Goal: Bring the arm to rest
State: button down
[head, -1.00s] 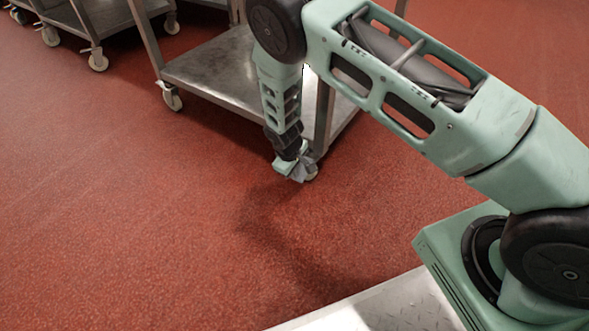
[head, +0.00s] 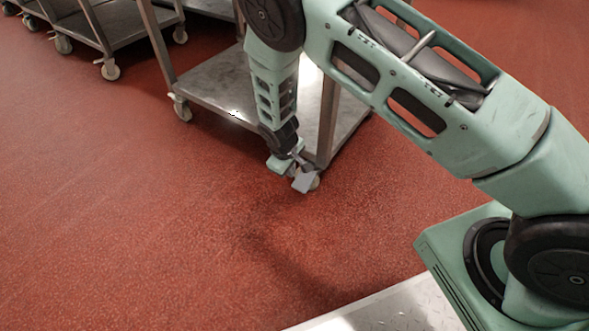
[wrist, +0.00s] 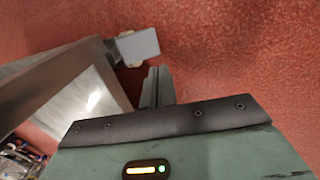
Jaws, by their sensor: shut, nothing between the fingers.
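My gripper (head: 300,165) hangs at the end of my green arm, pointing down over the red floor in the head view. It is close to the near corner leg and caster of a steel cart in the picture; whether it touches is not clear. In the wrist view my gripper (wrist: 158,75) shows its fingers together with nothing between them. A flat grey plate (wrist: 138,47) shows just beyond the fingertips; it also appears by the gripper in the head view (head: 305,182).
The steel cart (head: 215,88) with a lower shelf stands behind my forearm. More wheeled carts (head: 125,22) stand at the upper left. The red floor (head: 130,220) at left and front is clear. A metal plate edge (head: 385,308) lies at the bottom.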

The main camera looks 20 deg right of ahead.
jog(key=shift+a+p+v, duration=0.25)
jog(key=shift+p+v, duration=0.2)
jog(key=shift+v, duration=1.1)
jog(key=shift+s, duration=0.25)
